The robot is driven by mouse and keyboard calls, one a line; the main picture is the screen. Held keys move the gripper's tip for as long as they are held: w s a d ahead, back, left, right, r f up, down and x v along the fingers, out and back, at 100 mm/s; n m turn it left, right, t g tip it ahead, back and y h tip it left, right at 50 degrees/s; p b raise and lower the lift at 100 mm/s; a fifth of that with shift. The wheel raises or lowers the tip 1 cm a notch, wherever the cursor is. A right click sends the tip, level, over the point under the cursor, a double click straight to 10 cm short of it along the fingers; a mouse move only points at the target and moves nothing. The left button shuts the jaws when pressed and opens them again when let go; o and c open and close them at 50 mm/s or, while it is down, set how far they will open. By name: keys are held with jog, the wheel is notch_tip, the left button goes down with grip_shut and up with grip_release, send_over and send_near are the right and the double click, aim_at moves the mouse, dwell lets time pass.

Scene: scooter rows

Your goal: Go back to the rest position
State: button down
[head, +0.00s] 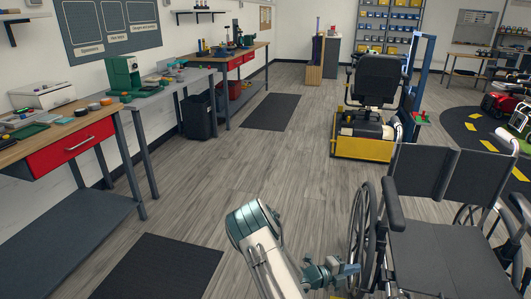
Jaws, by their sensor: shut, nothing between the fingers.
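My arm reaches up from the bottom edge of the head view, with a white link and teal joints. My gripper (352,269) is small in the picture at the lower middle, right of the white link. It is shut and I see nothing held in it. It appears in front of or close beside the left wheel of a black wheelchair (440,255); I cannot tell whether they touch.
Workbenches with a red drawer (68,147) line the left wall, and a black bin (198,117) stands by them. A yellow-based mobility seat (362,148) stands beyond the wheelchair. Dark mats (160,268) lie on the floor. The middle wooden floor (240,170) is clear.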

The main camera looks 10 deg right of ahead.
jog(key=s+a+r+n+y+p, duration=0.4)
jog(key=s+a+r+n, duration=0.3)
jog(key=r+n, duration=0.3)
jog(key=s+a+r+n+y+p, duration=0.5)
jog(key=a+r+n, duration=0.4)
jog(key=r, duration=1)
jog(key=s+a+r+n+y+p, duration=0.4)
jog(key=s+a+r+n+y, duration=0.3)
jog(key=s+r+n, duration=0.3)
notch_tip(320, 180, up, 4)
jog(key=a+n, duration=0.1)
jog(key=n, duration=0.1)
jog(key=shift+r+n+t+p, duration=0.25)
jog(key=shift+n+t+p, duration=0.05)
jog(key=shift+n+p, duration=0.1)
jog(key=shift+s, duration=0.1)
